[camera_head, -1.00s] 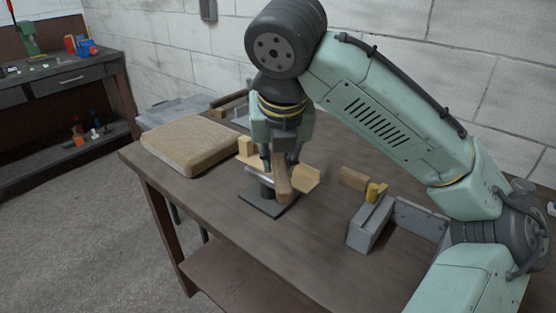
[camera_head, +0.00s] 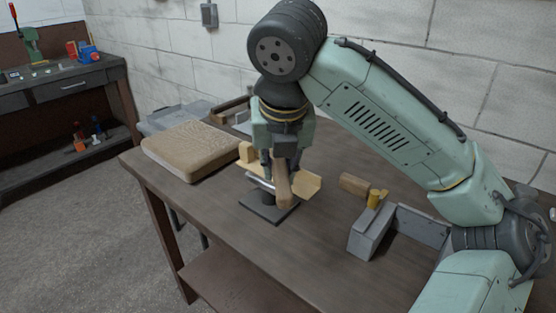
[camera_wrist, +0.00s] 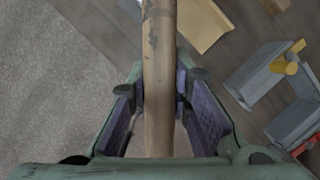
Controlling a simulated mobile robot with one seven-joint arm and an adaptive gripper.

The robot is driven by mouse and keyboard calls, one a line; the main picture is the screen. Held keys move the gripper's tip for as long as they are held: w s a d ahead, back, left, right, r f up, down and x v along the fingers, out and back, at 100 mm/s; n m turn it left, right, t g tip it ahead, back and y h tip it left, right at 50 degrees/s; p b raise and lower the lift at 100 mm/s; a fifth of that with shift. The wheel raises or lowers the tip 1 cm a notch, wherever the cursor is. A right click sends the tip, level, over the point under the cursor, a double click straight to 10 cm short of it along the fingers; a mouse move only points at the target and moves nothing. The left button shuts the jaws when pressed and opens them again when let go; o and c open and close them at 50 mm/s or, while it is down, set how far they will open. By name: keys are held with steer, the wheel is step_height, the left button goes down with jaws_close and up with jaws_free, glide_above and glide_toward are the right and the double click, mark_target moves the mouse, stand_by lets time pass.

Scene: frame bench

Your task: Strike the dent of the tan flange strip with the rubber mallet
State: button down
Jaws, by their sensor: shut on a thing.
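My gripper (camera_head: 279,163) is shut on the wooden handle of the mallet (camera_head: 283,187). In the wrist view the handle (camera_wrist: 159,75) runs between the two finger pads of my gripper (camera_wrist: 158,100) and out of the top edge. The mallet's head cannot be made out in either view. The tan flange strip (camera_head: 309,186) lies on a stand with a dark square base (camera_head: 261,212), behind and beside the handle. The strip also shows in the wrist view (camera_wrist: 205,24). The handle and gripper cover its middle; the dent cannot be seen, nor whether the mallet touches the strip.
A tan block-like pad (camera_head: 190,150) lies at the table's left. A grey angled fixture (camera_head: 368,238) with a yellow piece (camera_head: 375,198) and a wooden block (camera_head: 354,183) stand to the right. The front table top (camera_head: 290,260) is clear.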

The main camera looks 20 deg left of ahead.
steer(key=shift+f, duration=0.4)
